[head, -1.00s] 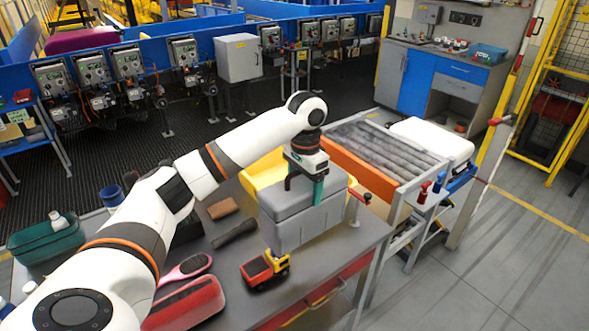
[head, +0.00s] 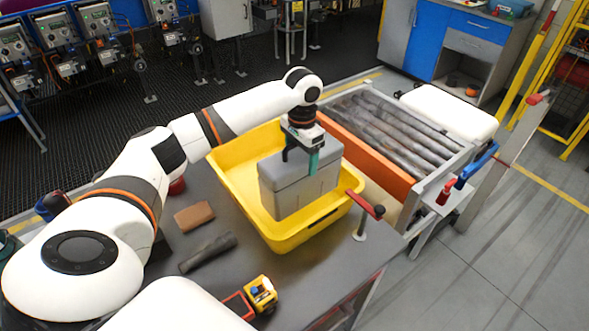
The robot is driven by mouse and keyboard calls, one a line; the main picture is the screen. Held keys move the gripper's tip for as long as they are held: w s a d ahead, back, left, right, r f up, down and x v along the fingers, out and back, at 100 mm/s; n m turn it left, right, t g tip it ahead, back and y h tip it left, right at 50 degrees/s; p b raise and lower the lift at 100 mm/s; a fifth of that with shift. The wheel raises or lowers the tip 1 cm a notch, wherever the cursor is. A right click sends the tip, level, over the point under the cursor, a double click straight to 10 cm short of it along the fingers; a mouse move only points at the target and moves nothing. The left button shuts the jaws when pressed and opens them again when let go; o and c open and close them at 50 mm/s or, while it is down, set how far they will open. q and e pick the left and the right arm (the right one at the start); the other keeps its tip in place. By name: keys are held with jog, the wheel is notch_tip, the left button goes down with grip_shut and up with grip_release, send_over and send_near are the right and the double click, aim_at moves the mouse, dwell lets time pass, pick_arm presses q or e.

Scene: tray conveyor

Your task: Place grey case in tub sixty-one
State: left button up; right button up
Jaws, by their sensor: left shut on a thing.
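The grey case (head: 298,190) is a box with a lid and shows over the yellow tub (head: 226,171). My left gripper (head: 300,165) is shut on the top of the case. The case looks upright and within the tub's rim; I cannot tell whether it touches the tub's floor. No number shows on the tub. The tub stands on the grey table (head: 215,265), beside the roller conveyor. My right gripper is not in view.
A brown block (head: 194,216), a dark cylinder (head: 208,252) and a toy truck (head: 261,294) lie on the table. A red-handled clamp (head: 366,205) stands at the tub's right corner. The roller conveyor (head: 390,127) with an orange side is behind right.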

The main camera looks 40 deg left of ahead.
pick_arm(q)
jog(key=shift+s+d+f, duration=0.1)
jog(key=shift+s+f, duration=0.05)
jog(key=shift+f, duration=0.4)
jog(key=shift+s+d+f, duration=0.1)
jog(key=shift+s+f, duration=0.05)
jog(key=shift+f, duration=0.4)
jog(key=f+p, duration=0.1)
jog(key=f, duration=0.2)
jog(key=shift+w+a+f, duration=0.1)
jog(key=shift+w+f, duration=0.1)
jog(key=shift+s+f, duration=0.1)
jog(key=shift+f, duration=0.15)
jog(key=o, duration=2)
jog(key=shift+f, duration=0.2)
jog(key=shift+o, duration=0.2)
jog(key=shift+r, duration=0.1)
